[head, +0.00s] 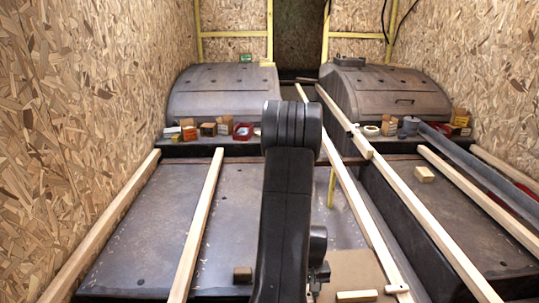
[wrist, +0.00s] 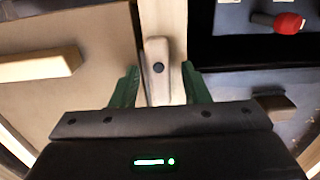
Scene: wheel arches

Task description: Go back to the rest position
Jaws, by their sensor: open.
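My gripper shows in the wrist view (wrist: 160,86) with its two green fingers apart. A pale wooden piece with a dark round hole (wrist: 159,90) lies on a wooden batten (wrist: 164,18), and its near end shows between the fingers. I cannot tell whether a finger touches it. Nothing looks lifted. In the head view my black arm stands upright in the middle and hides part of the floor. My gripper's fingertips cannot be made out there. A small pale piece (head: 397,289) lies at the near end of a long batten.
Two grey wheel arches (head: 225,90) (head: 388,95) stand at the back, with small boxes (head: 208,129) on ledges before them. Long battens (head: 200,220) cross the dark panels. A wooden block (head: 357,296) lies on a tan board (head: 352,270). Chipboard walls (head: 75,100) rise on both sides.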

